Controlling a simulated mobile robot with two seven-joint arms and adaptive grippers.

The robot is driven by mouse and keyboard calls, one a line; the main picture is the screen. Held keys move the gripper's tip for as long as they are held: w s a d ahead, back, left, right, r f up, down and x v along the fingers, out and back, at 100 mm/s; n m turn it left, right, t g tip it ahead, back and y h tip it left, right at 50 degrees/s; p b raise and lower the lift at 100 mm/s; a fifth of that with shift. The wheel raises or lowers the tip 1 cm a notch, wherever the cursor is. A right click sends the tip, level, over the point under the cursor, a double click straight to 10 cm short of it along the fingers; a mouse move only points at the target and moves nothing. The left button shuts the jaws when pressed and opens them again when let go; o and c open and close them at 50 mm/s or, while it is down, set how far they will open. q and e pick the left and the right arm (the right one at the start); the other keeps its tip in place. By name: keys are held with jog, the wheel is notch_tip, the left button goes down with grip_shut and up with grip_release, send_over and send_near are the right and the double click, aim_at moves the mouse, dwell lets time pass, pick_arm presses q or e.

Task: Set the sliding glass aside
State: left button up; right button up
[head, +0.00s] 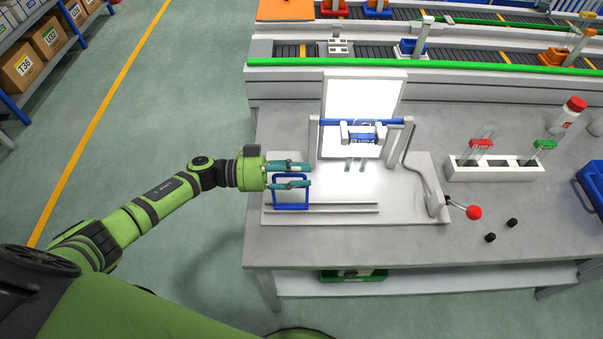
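The sliding glass (291,207), a small pane in a blue frame, stands upright at the left end of the rails on the pale base plate (410,222). My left gripper (311,177) reaches in from the left at the height of the frame's upper part. Its two teal fingers are spread apart, one passing in front of the frame and the other showing just above its top edge. Whether either finger touches the frame cannot be told. My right gripper is not in view.
Right of the glass stand a lever with a red knob (474,212), two black caps (490,238) and a white rack (494,172) with tubes. Behind the base plate is a bright white panel (365,95). The grey table (340,248) is clear along its front.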

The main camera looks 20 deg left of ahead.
pick_arm(q)
jog(key=shift+f, duration=0.2)
jog(key=v, duration=1.2)
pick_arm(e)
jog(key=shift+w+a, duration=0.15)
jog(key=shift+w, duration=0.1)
pick_arm(q)
jog(key=shift+a, duration=0.1)
